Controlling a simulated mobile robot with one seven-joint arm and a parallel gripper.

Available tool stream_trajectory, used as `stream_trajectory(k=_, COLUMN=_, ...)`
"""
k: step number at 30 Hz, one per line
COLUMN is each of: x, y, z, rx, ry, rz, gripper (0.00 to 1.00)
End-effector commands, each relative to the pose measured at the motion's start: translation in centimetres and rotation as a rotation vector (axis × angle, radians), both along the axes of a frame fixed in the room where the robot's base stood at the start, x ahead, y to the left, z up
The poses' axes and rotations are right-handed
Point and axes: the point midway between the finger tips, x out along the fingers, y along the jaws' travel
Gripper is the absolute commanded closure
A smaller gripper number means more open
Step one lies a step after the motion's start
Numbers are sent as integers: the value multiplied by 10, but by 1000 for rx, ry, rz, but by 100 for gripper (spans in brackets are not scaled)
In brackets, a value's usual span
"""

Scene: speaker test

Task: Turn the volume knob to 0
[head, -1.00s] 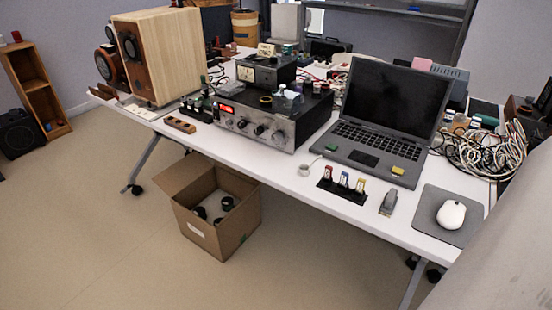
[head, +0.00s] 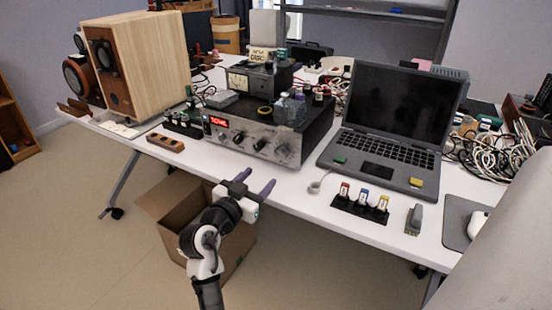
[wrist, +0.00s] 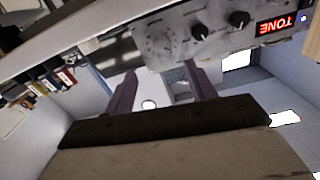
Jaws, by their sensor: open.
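Labels are too small to read, so I cannot tell which is volume. The wrist view shows two black knobs (wrist: 199,31) and a silver round one (wrist: 161,42). My gripper (head: 260,177) is open and empty, its purple fingers in front of and apart from the panel.
The table's front edge (head: 318,215) lies beside my gripper. A cardboard box (head: 165,205) stands on the floor behind my arm. A laptop (head: 385,140) stands right of the amplifier, with small coloured bottles (head: 363,197) in front. A wooden speaker (head: 140,70) stands at left. Bottles (head: 290,108) stand on the amplifier.

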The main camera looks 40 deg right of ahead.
Motion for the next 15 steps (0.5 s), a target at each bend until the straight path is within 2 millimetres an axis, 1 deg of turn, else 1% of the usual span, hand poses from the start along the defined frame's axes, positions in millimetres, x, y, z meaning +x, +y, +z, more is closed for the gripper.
stream_trajectory(k=1, x=4, y=-11, z=2, rx=0, ry=1, rz=-3, gripper=45)
stream_trajectory(k=3, x=10, y=-26, z=3, rx=-1, ry=0, rz=-2, gripper=45)
stream_trajectory(k=9, x=26, y=-64, z=2, rx=0, ry=1, rz=-1, gripper=45)
stream_trajectory(k=12, x=33, y=-79, z=2, rx=-1, ry=1, rz=0, gripper=45)
stream_trajectory(k=15, x=38, y=-90, z=2, rx=-2, ry=0, rz=3, gripper=45)
